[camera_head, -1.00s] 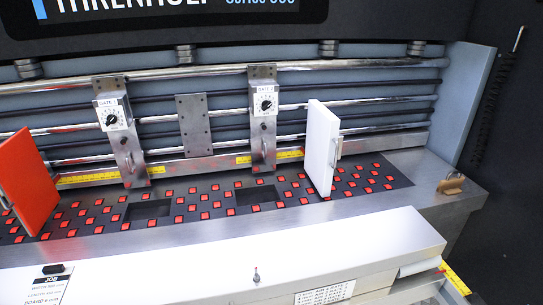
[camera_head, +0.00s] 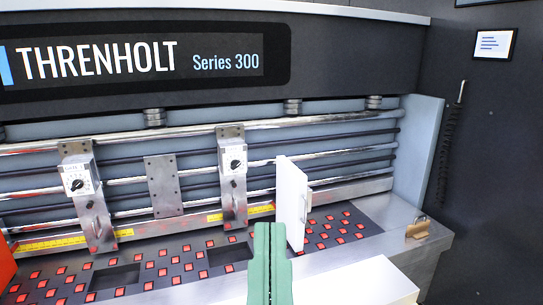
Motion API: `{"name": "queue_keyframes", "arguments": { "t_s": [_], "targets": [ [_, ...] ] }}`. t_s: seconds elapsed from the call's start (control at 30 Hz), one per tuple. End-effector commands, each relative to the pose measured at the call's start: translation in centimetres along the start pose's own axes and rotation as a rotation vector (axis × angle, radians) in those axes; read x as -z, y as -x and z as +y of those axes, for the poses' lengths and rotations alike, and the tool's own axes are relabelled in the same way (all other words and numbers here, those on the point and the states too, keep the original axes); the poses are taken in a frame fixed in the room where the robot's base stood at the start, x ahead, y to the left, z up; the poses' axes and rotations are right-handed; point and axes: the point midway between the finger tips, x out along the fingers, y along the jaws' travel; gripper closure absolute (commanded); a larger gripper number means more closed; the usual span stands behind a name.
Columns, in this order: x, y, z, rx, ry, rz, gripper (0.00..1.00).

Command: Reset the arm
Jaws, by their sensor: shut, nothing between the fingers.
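My gripper (camera_head: 269,232) shows at the bottom middle of the head view as a green shape pointing up and away. Its two fingers are together with nothing between them. It appears in front of the machine's front ledge and the dark bed, with its tip just left of the lower part of the white panel (camera_head: 290,200). I cannot tell its height above the ledge. The rest of my arm is out of view.
The Threnholt machine has two dial gates, one at left (camera_head: 77,185) and one at right (camera_head: 234,165). A red panel (camera_head: 5,268) stands at the left edge. A wooden-looking block (camera_head: 418,229) sits on the right ledge.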

Motion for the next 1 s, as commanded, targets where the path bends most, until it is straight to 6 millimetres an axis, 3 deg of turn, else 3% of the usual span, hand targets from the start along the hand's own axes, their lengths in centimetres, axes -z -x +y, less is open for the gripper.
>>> {"name": "queue_keyframes", "arguments": {
  "t_s": [0.03,0.3,0.4,0.57,1.0],
  "targets": [
    [3.6,-2.5,-0.1,0.001,-0.002,0.000,1.00],
    [13.9,-9.7,-0.2,0.005,-0.011,-0.001,1.00],
    [16.5,-11.5,-0.2,0.006,-0.014,-0.002,1.00],
    [18.1,-12.6,-0.3,0.007,-0.016,-0.003,1.00],
    [17.8,-12.4,-0.3,0.007,-0.017,-0.002,1.00]
  ]
}}
